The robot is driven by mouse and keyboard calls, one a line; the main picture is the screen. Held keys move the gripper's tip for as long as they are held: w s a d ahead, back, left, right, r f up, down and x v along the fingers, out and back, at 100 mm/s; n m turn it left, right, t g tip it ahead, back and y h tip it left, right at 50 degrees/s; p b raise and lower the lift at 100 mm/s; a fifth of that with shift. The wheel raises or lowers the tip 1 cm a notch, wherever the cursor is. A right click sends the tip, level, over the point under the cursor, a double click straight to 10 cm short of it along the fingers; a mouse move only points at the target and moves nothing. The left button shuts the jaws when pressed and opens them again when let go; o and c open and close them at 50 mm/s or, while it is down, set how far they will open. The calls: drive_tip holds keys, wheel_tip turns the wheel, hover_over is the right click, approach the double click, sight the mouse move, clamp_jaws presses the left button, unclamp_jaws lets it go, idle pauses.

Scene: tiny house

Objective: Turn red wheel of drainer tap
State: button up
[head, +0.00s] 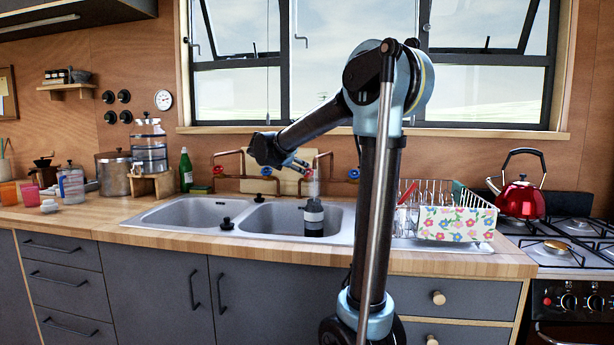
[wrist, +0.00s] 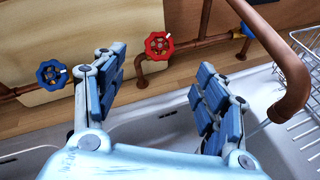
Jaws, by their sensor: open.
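The red wheel (wrist: 158,45) of the tap sits on the copper pipework against the back wall, near the top middle of the wrist view. It also shows as a small red spot in the head view (head: 308,173). My gripper (wrist: 163,64) is open and empty, its blue-padded fingers spread wide. The red wheel appears between and beyond the fingertips, apart from them. In the head view my gripper (head: 297,163) is over the back of the sink, close to the tap pipes, and partly covers them.
A blue wheel (wrist: 52,72) is left of the red one, and another blue wheel (wrist: 247,30) is right. A copper spout (wrist: 292,95) curves down at the right of my gripper. The dish rack (head: 457,222) is right of the sink (head: 172,214). A dark-topped cylinder (head: 313,217) stands in the basin.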

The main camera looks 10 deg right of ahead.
sight(308, 172)
drive_tip(key=x, duration=1.3)
drive_tip(key=shift+w+d+f, duration=0.1)
drive_tip(key=shift+w+d, duration=0.05)
drive_tip(key=shift+w, duration=0.1)
drive_tip(key=c, duration=1.1)
